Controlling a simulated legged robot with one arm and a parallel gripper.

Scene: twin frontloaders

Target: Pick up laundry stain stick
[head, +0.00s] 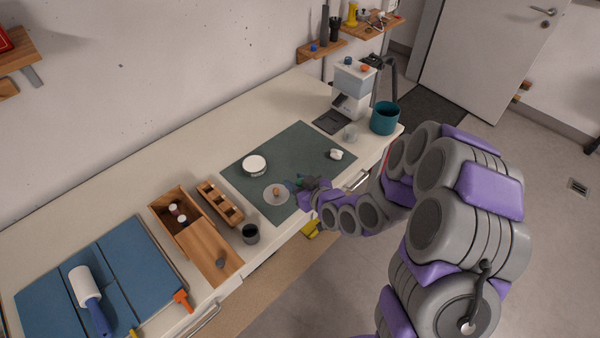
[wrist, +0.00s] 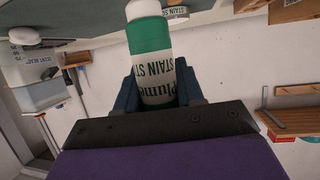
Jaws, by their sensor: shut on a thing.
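The laundry stain stick (wrist: 150,40) is a white and green cylinder with "STAIN ST" lettering, seen close up in the wrist view. My gripper (wrist: 158,82) is shut on it, with a dark blue finger on each side of its white labelled part. In the head view my gripper (head: 298,184) is over the front part of the dark green mat (head: 290,150), beside a grey disc with a brown knob (head: 276,193). The stick is small and partly hidden there, and I cannot tell whether it touches the mat.
A white round tin (head: 255,165) and a small white item (head: 336,154) are on the mat. A wooden tray (head: 222,206), a dark cup (head: 250,233) and an open wooden box (head: 180,236) stand left. A teal pot (head: 384,118) stands right. Bare counter lies behind the mat.

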